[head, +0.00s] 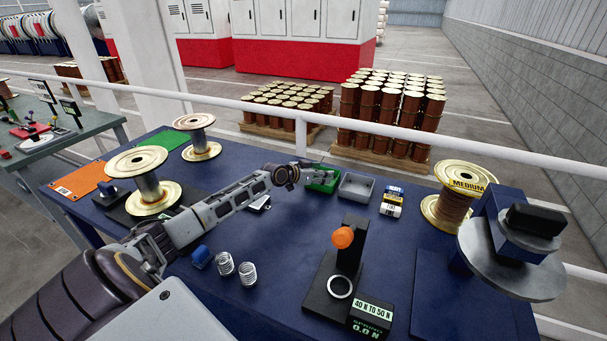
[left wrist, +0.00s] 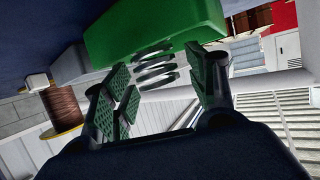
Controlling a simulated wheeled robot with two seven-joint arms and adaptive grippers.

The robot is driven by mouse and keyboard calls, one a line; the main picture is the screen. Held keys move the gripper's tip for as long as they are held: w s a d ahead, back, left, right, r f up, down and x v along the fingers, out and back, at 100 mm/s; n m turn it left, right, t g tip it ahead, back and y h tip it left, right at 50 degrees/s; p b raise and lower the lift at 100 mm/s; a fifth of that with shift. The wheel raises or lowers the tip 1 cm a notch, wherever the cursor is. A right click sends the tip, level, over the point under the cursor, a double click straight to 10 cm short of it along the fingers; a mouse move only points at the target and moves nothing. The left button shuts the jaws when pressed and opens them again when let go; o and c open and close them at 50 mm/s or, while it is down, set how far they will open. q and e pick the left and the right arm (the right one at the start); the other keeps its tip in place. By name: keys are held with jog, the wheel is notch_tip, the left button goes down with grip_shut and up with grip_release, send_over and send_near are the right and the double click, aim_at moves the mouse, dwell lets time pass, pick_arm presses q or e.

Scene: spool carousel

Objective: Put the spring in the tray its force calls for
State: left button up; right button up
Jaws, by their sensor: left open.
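The green tray (head: 322,181) stands at the back of the blue table, left of a grey tray (head: 357,187). My left gripper (head: 312,172) is at the green tray with its fingers apart. In the left wrist view, a coil spring (left wrist: 155,68) shows between the open fingers (left wrist: 160,100), against the wall of the green tray (left wrist: 150,25); its far end is hidden by the tray. Two more silver springs (head: 224,264) (head: 248,274) stand at the front of the table. A spring tester (head: 344,255) has an orange knob, with "40 N TO 50 N" and "0.0 N" on its box. My right gripper is not in view.
A copper-wound spool (head: 452,210) labelled "MEDIUM" and a grey-and-blue machine (head: 515,245) stand at the right. Small labelled boxes (head: 392,201) sit beside the grey tray. Pale spools (head: 150,185) stand at the left. A white rail (head: 400,125) runs behind the table.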

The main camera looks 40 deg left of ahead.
pick_arm(q)
jog(key=shift+v, duration=2.1)
jog(key=v, duration=0.7)
jog(key=shift+s, duration=0.25)
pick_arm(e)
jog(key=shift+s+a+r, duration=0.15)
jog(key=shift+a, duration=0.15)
pick_arm(q)
jog(key=shift+a, duration=0.1)
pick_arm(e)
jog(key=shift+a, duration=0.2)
pick_arm(q)
jog(key=shift+r, duration=0.15)
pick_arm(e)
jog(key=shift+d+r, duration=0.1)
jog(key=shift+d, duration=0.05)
